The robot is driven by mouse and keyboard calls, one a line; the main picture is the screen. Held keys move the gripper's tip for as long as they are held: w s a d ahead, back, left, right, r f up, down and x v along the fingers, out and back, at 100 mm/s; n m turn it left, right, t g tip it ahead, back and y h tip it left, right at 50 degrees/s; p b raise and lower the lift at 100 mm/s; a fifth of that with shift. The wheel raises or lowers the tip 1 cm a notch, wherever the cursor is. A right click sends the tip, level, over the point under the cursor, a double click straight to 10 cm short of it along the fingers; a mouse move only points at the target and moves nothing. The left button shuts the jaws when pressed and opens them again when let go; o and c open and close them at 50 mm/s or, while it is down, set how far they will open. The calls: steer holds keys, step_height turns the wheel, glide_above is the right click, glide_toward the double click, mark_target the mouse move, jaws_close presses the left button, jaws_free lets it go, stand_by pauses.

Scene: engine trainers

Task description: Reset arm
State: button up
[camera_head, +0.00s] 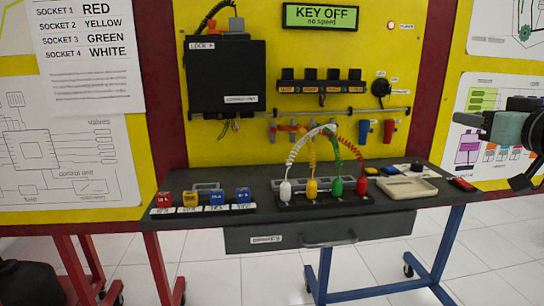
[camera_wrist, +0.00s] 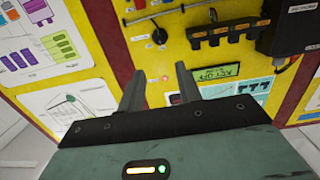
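My gripper (camera_head: 470,119) is at the right edge of the head view, raised above the right end of the bench and in front of the right-hand poster. Part of my arm is cut off by the picture edge. In the wrist view my gripper (camera_wrist: 160,70) shows two dark fingers standing apart, with nothing between them. The yellow panel lies beyond the fingertips, apart from them.
The dark bench (camera_head: 240,222) holds white, yellow, green and red plugs with coiled leads, several small coloured blocks, and a beige tray (camera_head: 408,188). Behind it, the yellow panel carries a black box (camera_head: 226,80) and a "KEY OFF" display (camera_head: 320,17). A drawer (camera_head: 320,235) is underneath.

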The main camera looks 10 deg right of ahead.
steer(key=w+a+f+g, duration=0.2)
steer(key=a+f+g, duration=0.3)
steer(key=a+f, duration=0.45)
steer(key=s+a+f+n+g+y, duration=0.1)
steer(key=s+a+f+n+g, duration=0.3)
steer(key=s+a+f, duration=0.65)
steer(key=s+a+f+n+g, duration=0.35)
steer(key=s+a+g, duration=0.5)
steer(key=s, duration=0.55)
step_height(320, 180, up, 14)
steer(key=p, duration=1.3)
steer(key=shift+f+h, duration=0.25)
steer(key=shift+h, duration=0.15)
